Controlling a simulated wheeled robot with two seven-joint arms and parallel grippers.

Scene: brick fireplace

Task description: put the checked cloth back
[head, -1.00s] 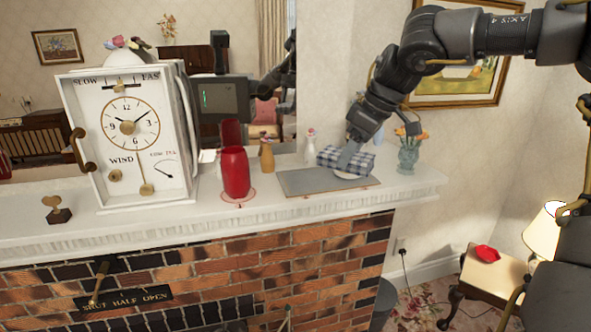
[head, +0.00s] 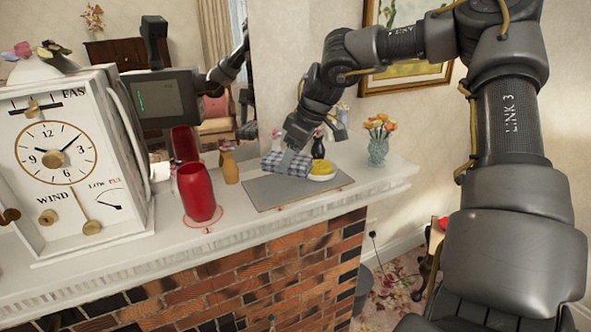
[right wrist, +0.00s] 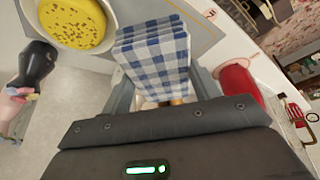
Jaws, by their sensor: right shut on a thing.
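The blue-and-white checked cloth (head: 272,163) is a folded bundle at the back edge of a grey mat (head: 262,194) on the mantel. My right gripper (head: 292,150) is shut on it from above. In the right wrist view the cloth (right wrist: 155,52) hangs between the two fingers of my right gripper (right wrist: 163,92). I cannot tell whether the cloth touches the mat. Just right of it is a round yellow speckled thing (head: 321,168) on a white plate; it also shows in the right wrist view (right wrist: 72,20). My left gripper is not in view.
A red jar (head: 196,196) and an orange-brown bottle (head: 228,167) stand left of the mat. A dark bottle (head: 318,149) stands behind the yellow thing, and a flower vase (head: 378,145) to the right. A large white clock box (head: 65,160) fills the left. The mat's front is bare.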

